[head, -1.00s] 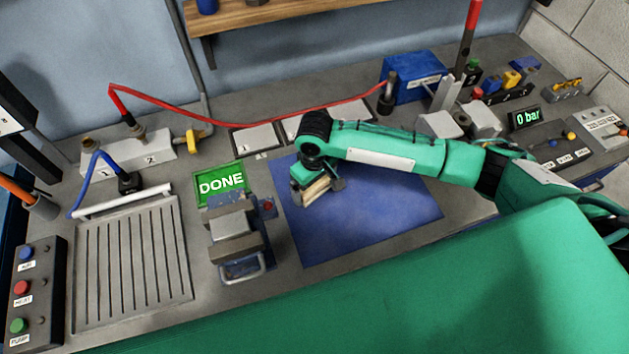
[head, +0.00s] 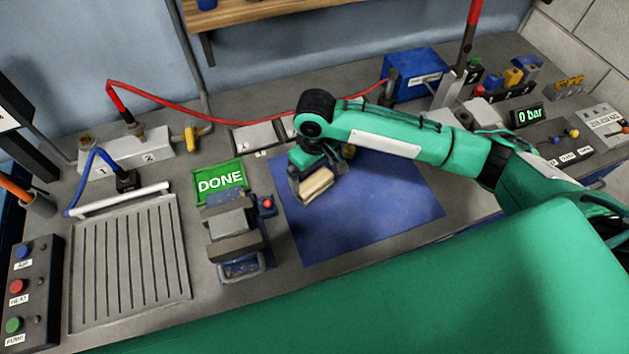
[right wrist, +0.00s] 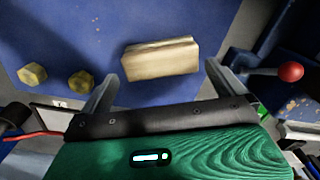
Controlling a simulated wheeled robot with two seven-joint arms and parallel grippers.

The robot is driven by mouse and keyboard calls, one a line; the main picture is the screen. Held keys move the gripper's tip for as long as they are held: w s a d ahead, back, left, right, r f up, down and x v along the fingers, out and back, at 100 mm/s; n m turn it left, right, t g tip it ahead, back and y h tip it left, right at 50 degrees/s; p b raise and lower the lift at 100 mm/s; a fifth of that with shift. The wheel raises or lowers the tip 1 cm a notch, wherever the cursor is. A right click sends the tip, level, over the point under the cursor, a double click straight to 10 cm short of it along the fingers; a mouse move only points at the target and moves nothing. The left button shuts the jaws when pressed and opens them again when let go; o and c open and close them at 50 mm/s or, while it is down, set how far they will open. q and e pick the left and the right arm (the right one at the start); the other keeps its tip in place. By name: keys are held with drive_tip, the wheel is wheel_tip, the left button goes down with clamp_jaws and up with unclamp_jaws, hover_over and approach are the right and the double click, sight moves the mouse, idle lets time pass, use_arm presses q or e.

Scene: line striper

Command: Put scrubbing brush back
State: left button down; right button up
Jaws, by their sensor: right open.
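The scrubbing brush appears to be the pale wooden block (head: 316,184) lying on the blue mat (head: 385,205). It also shows in the right wrist view (right wrist: 160,59), flat on the mat; any bristles are hidden. My right gripper (head: 314,178) is open, low over the mat at the block's far side. In the right wrist view its two spread fingers (right wrist: 160,84) point toward the block, which lies just ahead of and between them, with space on both sides. My left gripper is out of view.
Two small yellowish pieces (right wrist: 56,78) lie on the mat beside the gripper. A vise (head: 235,235) with a red knob stands left of the mat, near a green DONE sign (head: 220,183). A ribbed tray (head: 128,262) lies farther left. The mat's right part is clear.

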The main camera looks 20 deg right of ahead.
sight(315, 181)
wheel_tip(315, 181, up, 7)
drive_tip(key=b, duration=0.1)
drive_tip(key=shift+r, duration=0.15)
idle(0.5)
